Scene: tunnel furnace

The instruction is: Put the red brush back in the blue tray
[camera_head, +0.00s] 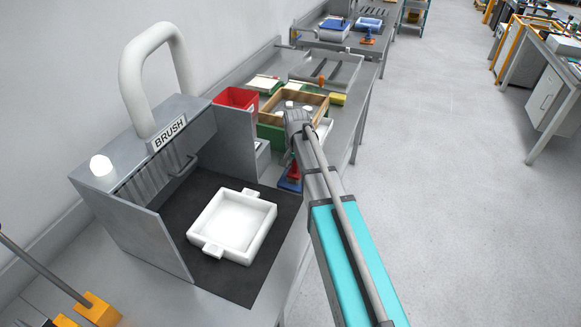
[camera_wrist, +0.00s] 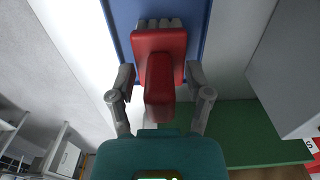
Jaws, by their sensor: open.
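The red brush (camera_wrist: 158,48) lies over the blue tray (camera_wrist: 203,22), with its pale grey bristles at the top of the wrist view and its handle toward me. My gripper (camera_wrist: 160,78) is open, with one finger on each side of the brush and small gaps between. In the head view the red brush (camera_head: 294,171) and the blue tray (camera_head: 288,186) show small beside my arm, at the bench's right edge. My arm hides part of them. My fingers are not clearly visible there.
A white square dish (camera_head: 234,226) with two tabs sits on a black mat (camera_head: 255,285) in the grey BRUSH booth (camera_head: 140,215). Behind are a red bin (camera_head: 236,98), a wooden tray (camera_head: 310,101) and a yellow block (camera_head: 338,99). The floor at the right is clear.

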